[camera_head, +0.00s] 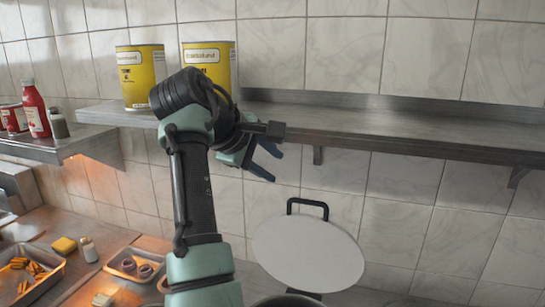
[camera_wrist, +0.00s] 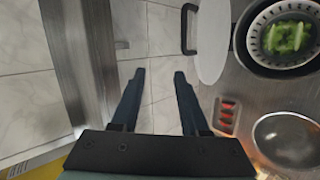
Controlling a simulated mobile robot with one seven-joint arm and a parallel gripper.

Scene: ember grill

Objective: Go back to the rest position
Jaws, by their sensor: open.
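My gripper (camera_head: 266,163) is raised in front of the tiled wall, just below and in front of the steel shelf (camera_head: 400,130). Its two dark fingers stand apart with nothing between them. They also show in the wrist view (camera_wrist: 159,80), pointing toward the wall tiles. My arm rises from the bottom of the head view and hides part of the shelf and of a yellow can behind it.
Two yellow cans (camera_head: 139,78) (camera_head: 212,66) stand on the shelf. A round white board (camera_head: 308,253) with a black handle is below my gripper. A red bottle (camera_head: 36,110) stands at left. A bowl with green pieces (camera_wrist: 287,37) and a metal pan (camera_wrist: 287,138) are at right.

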